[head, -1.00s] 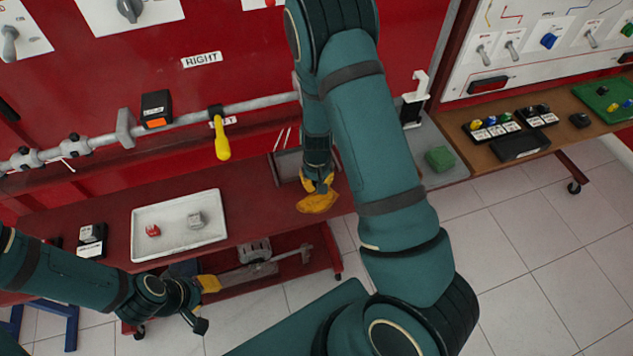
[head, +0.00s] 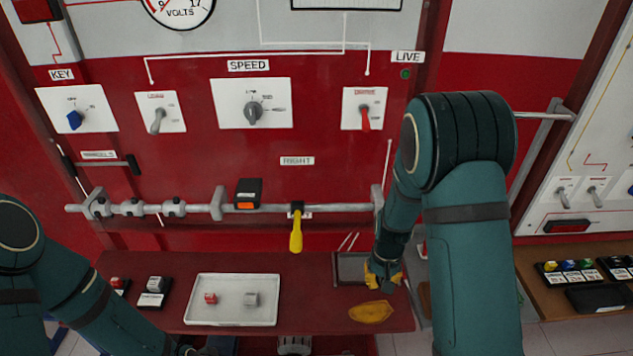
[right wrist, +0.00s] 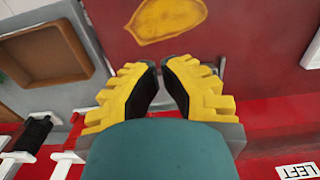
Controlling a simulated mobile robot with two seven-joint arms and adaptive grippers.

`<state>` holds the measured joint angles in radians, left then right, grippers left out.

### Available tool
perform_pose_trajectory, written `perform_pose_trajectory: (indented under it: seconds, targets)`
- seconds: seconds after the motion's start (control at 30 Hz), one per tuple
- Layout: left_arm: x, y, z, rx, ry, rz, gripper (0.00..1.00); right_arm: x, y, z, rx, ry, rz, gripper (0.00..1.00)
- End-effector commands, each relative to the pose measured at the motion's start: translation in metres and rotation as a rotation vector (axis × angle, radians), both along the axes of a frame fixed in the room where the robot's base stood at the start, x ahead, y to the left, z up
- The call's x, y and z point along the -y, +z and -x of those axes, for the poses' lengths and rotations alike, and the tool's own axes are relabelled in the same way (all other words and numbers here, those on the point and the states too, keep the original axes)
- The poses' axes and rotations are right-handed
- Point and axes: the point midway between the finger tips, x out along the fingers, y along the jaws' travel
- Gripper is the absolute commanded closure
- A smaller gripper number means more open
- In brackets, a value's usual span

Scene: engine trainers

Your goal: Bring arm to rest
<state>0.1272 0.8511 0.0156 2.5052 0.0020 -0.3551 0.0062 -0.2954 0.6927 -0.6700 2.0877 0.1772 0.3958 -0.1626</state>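My right arm comes down at the right of the head view. Its yellow-and-black gripper (head: 383,280) hangs over the right end of the red bench (head: 300,280). In the right wrist view the two fingers of this gripper (right wrist: 160,75) stand a little apart with nothing between them. A flat yellow oval piece (head: 371,311) lies on the bench just in front of the gripper, apart from it; it also shows in the right wrist view (right wrist: 165,15). My left arm enters at the lower left, and its gripper is out of the frame.
A white tray (head: 200,317) holds a red-and-white block (head: 210,298) and a grey block (head: 251,299). A grey rail (head: 330,208) with a yellow-handled tool (head: 296,232) runs along the red panel behind the bench. A brown side table (head: 560,307) stands at the right.

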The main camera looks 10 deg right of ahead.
Motion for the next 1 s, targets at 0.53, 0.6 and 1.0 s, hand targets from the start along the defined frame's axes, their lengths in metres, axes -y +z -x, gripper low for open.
perform_pose_trajectory:
  seconds: [0.53,0.6,1.0]
  targets:
    - [0.0,0.0,0.0,0.0,0.0,0.0,0.62,-0.128,-0.087,0.092,0.083,0.081,-0.217,1.0]
    - [0.0,0.0,0.0,0.0,0.0,0.0,0.62,-0.149,-0.087,0.103,0.11,0.083,-0.264,1.0]
    - [0.0,0.0,0.0,0.0,0.0,0.0,0.62,-0.178,-0.082,0.116,0.157,0.08,-0.338,1.0]
